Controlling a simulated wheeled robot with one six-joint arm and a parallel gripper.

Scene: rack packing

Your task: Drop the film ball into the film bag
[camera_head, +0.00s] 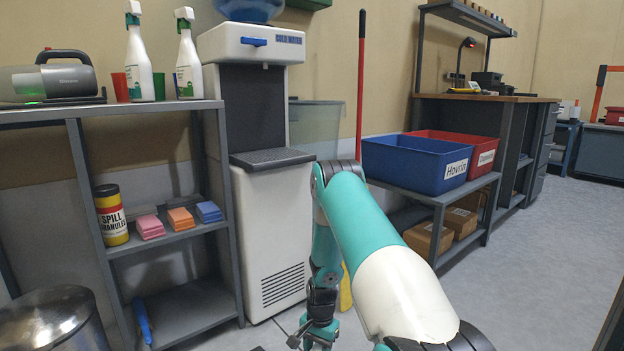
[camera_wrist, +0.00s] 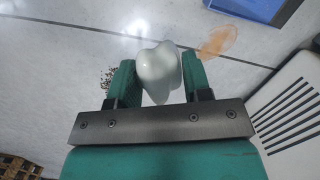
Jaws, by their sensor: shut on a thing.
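In the head view my gripper (camera_head: 318,335) points down at the bottom edge, in front of the water cooler, and the ball cannot be made out there. A translucent greenish container (camera_head: 315,124) stands behind the cooler on its right, partly hidden; it may be the film bag, but I cannot tell.
The water cooler (camera_head: 272,215) stands close beside my arm; its vented side (camera_wrist: 290,108) shows in the wrist view. A grey shelf (camera_head: 165,240) is at left, beside a metal bin (camera_head: 50,320). An orange patch (camera_wrist: 218,40) lies on the floor. Floor at right is clear.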

